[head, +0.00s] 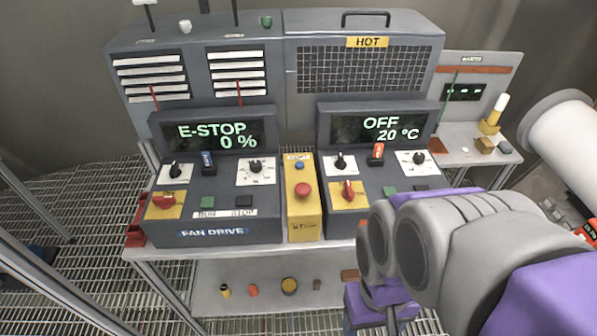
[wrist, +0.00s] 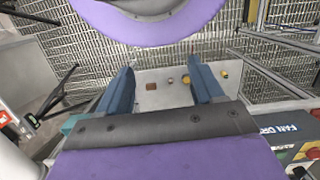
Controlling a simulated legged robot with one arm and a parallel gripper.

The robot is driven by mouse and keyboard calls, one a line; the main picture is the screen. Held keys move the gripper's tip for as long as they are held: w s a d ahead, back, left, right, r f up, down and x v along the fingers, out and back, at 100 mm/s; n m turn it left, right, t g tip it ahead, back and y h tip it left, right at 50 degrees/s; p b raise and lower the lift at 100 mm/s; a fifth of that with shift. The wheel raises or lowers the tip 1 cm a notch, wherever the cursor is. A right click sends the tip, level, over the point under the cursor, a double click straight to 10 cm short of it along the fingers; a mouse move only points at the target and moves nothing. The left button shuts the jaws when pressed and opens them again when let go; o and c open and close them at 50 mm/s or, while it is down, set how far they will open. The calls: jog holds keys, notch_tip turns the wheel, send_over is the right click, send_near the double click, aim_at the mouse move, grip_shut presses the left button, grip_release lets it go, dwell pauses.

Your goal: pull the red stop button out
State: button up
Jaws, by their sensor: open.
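The left display reads E-STOP and 0 %. My gripper (wrist: 162,62) is open and empty in the wrist view, its two blue fingers apart and pointing toward the lower shelf. In the head view my arm comes in from the right, and its end hangs low in front of the bench, below and right of the button.
A lower shelf (head: 215,300) holds several small items. Metal posts flank the bench.

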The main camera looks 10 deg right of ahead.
dwell(0.3)
jog(key=shift+o, duration=0.5)
jog(key=shift+n, duration=0.9)
jog(key=w+r+p, duration=0.1)
jog(key=w+r, duration=0.1)
jog(key=w+a+r+p, duration=0.1)
jog(key=w+r, duration=0.1)
jog(key=w, duration=0.1)
jog(key=w+a+r+p, duration=0.1)
jog(key=w+p, duration=0.1)
jog(key=w, duration=0.1)
jog(key=shift+r, duration=0.4)
notch_tip(320, 180, up, 4)
jog(key=t+p, duration=0.2)
jog(key=p, duration=1.1)
send_over(303, 187)
jog(key=shift+n, duration=0.4)
notch_tip(303, 187, down, 17)
jog(key=shift+r+p, duration=0.1)
jog(key=shift+p, duration=0.6)
grip_shut()
